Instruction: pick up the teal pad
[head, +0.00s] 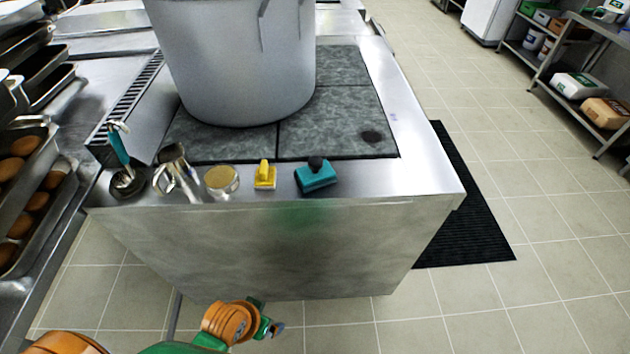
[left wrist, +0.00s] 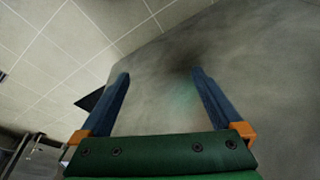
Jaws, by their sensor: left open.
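The teal pad (head: 316,178) is a small teal block with a dark round knob on top. It sits on the steel counter's front ledge, right of a yellow-handled tool. My left gripper (head: 272,328) is low in front of the counter's front panel, below and left of the pad, and apart from it. In the left wrist view my left gripper (left wrist: 160,78) shows two blue fingers spread wide with nothing between them, facing the grey panel. The pad is not visible in the left wrist view. My right gripper is in neither view.
A large stockpot (head: 235,60) stands on the dark cooktop (head: 340,130). Left of the pad along the ledge are a yellow tool (head: 265,175), a brass-topped round item (head: 221,181), a metal jug (head: 175,170) and a teal-handled ladle (head: 120,155). A black mat (head: 465,215) lies right.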

